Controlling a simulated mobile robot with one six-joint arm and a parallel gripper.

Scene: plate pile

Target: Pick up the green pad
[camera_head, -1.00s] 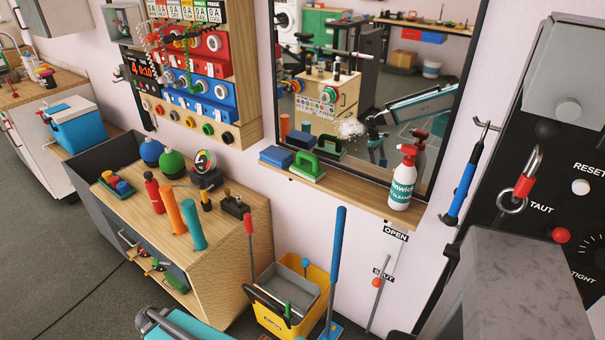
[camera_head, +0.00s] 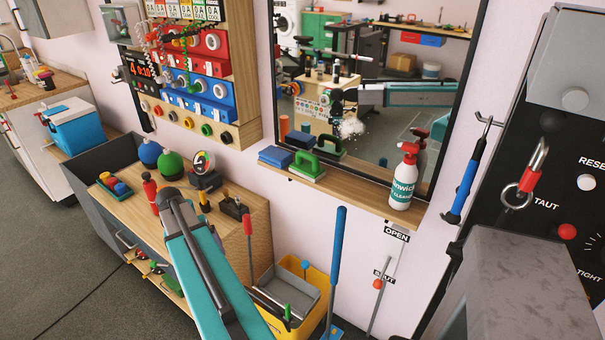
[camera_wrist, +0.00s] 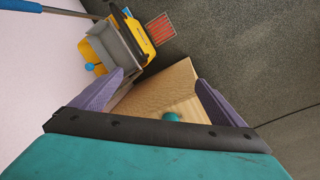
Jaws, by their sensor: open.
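The green pad (camera_head: 306,167) has a raised handle and a pale underside. It rests on the wooden ledge (camera_head: 350,198) below the mirror, to the right of a blue block. In the wrist view, my gripper (camera_wrist: 152,83) has its two purple fingers spread apart with nothing between them. It points down past the wooden cabinet toward the floor. In the head view my teal arm rises in front of the cabinet, and the fingers cannot be made out there. The pad does not show in the wrist view.
A blue block (camera_head: 276,156) lies close to the pad's left. A spray bottle (camera_head: 402,180) stands at the ledge's right end. Below are a yellow mop bucket (camera_head: 318,277) and upright blue-handled pole (camera_head: 336,255). The mirror (camera_head: 400,125) backs the ledge.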

